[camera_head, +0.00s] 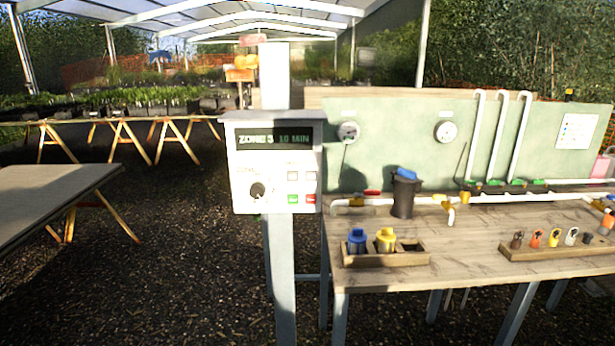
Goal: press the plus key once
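A white control box (275,165) is mounted on a grey post in the middle of the picture. Its dark display (275,138) reads a zone number, perhaps 5, and "10 MIN". A black round knob (257,190) sits at the lower left of its face. To the right of the knob are two pale keys side by side, a left one (292,176) and a right one (310,176). Below them are a green key (293,198) and a red key (310,198). The key markings are too small to read, so I cannot tell which is plus. My gripper is not in view.
A wooden workbench (480,235) stands right of the post, with white pipes, a black filter with a blue top (405,192) and a wooden tray (388,260) of blue and yellow parts. A grey table (45,195) is at the left. Gravel floor lies open left of the post.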

